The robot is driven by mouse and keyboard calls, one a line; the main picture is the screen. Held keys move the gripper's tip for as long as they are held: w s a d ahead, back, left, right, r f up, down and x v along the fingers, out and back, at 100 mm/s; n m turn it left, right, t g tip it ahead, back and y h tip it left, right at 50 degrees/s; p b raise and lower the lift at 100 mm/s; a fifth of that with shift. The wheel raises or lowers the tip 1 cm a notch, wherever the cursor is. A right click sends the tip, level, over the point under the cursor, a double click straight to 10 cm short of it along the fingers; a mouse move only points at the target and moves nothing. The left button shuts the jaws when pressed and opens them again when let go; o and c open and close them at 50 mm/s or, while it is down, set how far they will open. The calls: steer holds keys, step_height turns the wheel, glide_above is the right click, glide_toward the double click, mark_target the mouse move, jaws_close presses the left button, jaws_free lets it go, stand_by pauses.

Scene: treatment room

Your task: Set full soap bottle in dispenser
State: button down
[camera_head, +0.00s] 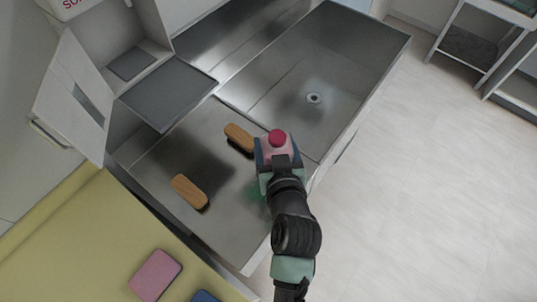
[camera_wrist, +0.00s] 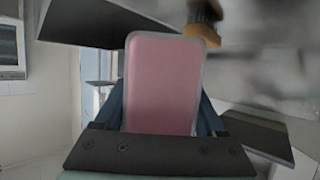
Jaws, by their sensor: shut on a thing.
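A pink soap bottle with a red cap (camera_head: 277,138) is held in my gripper (camera_head: 279,156), above the steel counter in the head view. In the wrist view its pink face with a pale rim (camera_wrist: 160,85) fills the space between the two dark blue fingers of my gripper (camera_wrist: 161,112). How full it is cannot be told. At the upper left of the head view, a white wall box (camera_head: 148,60), apparently the dispenser, stands open, with a slotted white door (camera_head: 75,95) swung out. The bottle is apart from the box, to its lower right.
A dark grey panel (camera_head: 168,92) juts out from the box over the steel counter (camera_head: 235,205). Two wooden brushes (camera_head: 239,137) (camera_head: 189,190) lie on the counter. A sink drain (camera_head: 313,98) is behind. A pink sponge (camera_head: 155,275) lies on a yellow surface (camera_head: 75,240).

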steer(key=shift+w+f, duration=0.1)
steer(key=shift+f, duration=2.5)
steer(key=shift+b, duration=0.3)
steer(key=shift+f, duration=0.2)
jaws_free()
